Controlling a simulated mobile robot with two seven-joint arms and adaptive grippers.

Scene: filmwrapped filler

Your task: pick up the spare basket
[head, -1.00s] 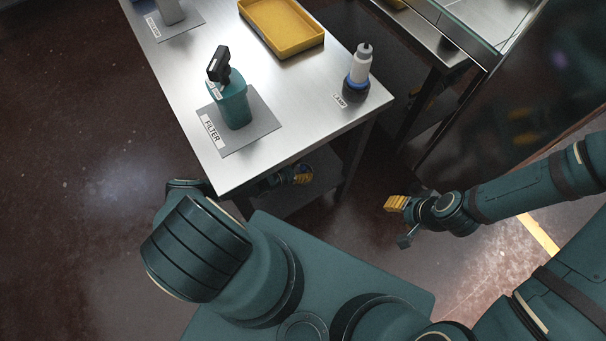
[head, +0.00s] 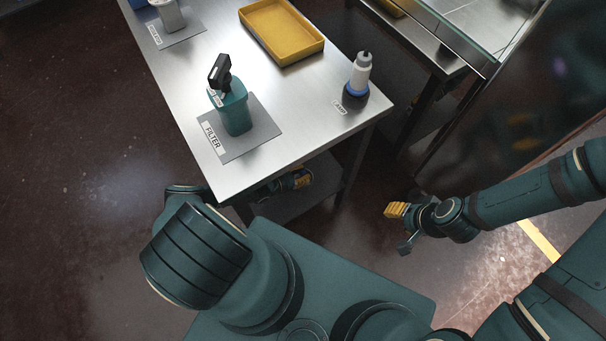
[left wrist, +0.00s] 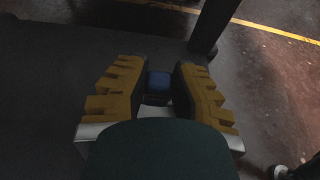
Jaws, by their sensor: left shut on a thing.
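My left gripper (head: 299,179) is under the steel table, over the lower shelf, partly hidden by the tabletop. In the left wrist view its two yellow fingers (left wrist: 160,98) are shut on a small blue thing (left wrist: 159,82) with a pale part nearer the palm. Most of it is hidden between the fingers, so I cannot tell its full shape or whether it is the spare basket. My right gripper (head: 400,226) is open and empty over the floor, right of the table.
The tabletop (head: 310,115) carries a teal bottle (head: 236,112) on a FILTER mat (head: 262,130), a yellow tray (head: 283,50), a white-and-blue lamp (head: 358,80) and a grey item (head: 170,15). A dark table leg (head: 354,165) stands right of my left gripper.

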